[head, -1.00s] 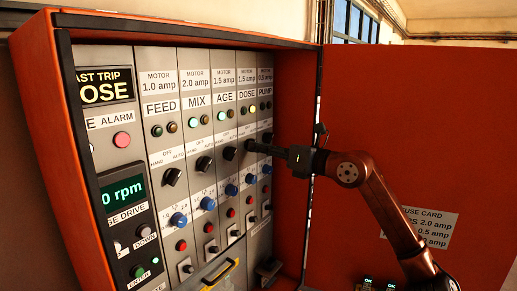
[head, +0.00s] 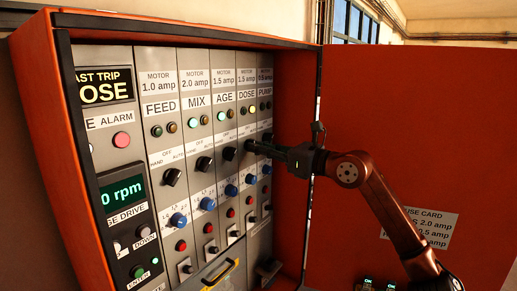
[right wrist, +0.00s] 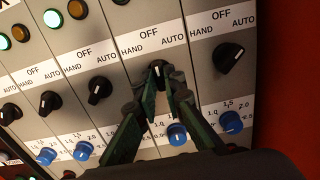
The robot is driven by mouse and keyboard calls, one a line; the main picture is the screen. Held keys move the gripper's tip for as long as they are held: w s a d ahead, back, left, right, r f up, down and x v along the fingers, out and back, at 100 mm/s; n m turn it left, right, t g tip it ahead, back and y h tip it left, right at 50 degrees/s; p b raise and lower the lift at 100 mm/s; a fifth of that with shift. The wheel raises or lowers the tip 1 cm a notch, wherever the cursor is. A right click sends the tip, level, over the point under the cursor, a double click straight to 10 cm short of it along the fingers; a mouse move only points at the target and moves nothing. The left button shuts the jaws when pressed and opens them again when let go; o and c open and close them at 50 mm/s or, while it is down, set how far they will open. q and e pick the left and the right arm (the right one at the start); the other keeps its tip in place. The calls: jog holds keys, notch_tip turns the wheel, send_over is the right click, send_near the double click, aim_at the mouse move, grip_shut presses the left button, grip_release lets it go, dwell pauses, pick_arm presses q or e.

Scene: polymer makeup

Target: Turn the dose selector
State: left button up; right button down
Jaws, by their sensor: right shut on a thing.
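The dose selector (right wrist: 158,72) is a small black rotary knob with a white pointer mark, under the OFF, HAND and AUTO labels in the DOSE column. In the right wrist view it sits between the tips of my right gripper (right wrist: 160,82), which is shut on it. Its white mark points roughly up, near OFF. In the head view my right gripper (head: 255,147) reaches in from the right to the DOSE column, and its fingers largely hide the knob. My left gripper is not in view.
Similar black selectors stand close by: AGE (head: 229,154) to the left and PUMP (right wrist: 228,57) to the right. Blue dials (right wrist: 177,134) sit below. The orange cabinet door (head: 400,120) stands open at the right, behind my right arm.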

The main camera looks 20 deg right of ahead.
jog(key=c, duration=2)
grip_release()
jog(key=v, duration=1.2)
jog(key=shift+d, duration=0.1)
